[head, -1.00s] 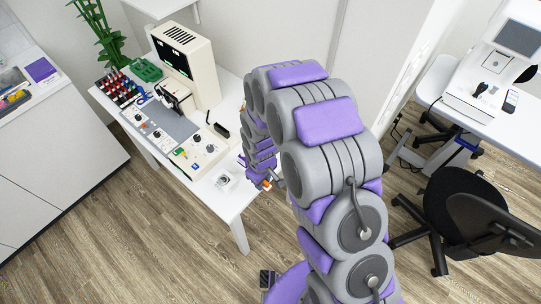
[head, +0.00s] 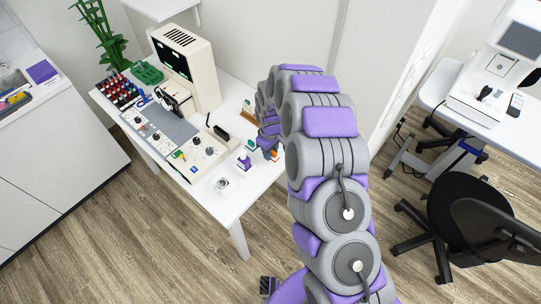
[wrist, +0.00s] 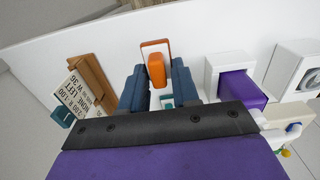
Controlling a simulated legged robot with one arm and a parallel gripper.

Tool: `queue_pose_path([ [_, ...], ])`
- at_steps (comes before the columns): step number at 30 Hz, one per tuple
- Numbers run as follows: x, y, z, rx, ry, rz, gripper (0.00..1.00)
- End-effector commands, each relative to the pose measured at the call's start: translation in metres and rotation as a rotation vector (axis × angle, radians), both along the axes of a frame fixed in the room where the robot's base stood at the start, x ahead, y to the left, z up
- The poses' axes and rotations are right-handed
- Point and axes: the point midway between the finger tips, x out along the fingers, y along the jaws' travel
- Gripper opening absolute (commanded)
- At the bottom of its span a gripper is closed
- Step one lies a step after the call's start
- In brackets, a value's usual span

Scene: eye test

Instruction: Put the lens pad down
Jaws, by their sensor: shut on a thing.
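The lens pad, which I take to be the orange piece with a white backing (wrist: 154,62), sits between the two dark blue fingers of my gripper (wrist: 160,80) in the wrist view. The gripper is shut on it. In the head view, a bit of orange (head: 275,155) shows beneath my gripper (head: 268,146), above the right part of the white table (head: 225,208). The black and purple gripper body hides the near side in the wrist view. I cannot tell whether the pad touches the table top.
A purple block in a white holder (wrist: 236,85) stands right of the fingers, with a white box with a round dial (wrist: 298,70) beyond. A wooden stand with a lettered card (wrist: 88,88) is at left. A beige monitor (head: 185,68) and control panels (head: 205,150) fill the table's left.

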Motion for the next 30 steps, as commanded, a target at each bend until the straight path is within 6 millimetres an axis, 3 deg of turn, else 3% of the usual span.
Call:
queue_pose_path([
  [1,0.007,0.000,-0.002,0.000,-0.002,-0.002,0.00],
  [6,0.003,0.000,-0.032,-0.006,0.004,0.001,0.00],
  [22,0.003,-0.001,-0.039,-0.003,0.003,0.000,0.00],
  [23,0.003,-0.001,-0.038,-0.003,0.003,0.000,0.33],
  [30,0.003,0.000,-0.038,-0.003,0.002,0.000,0.56],
])
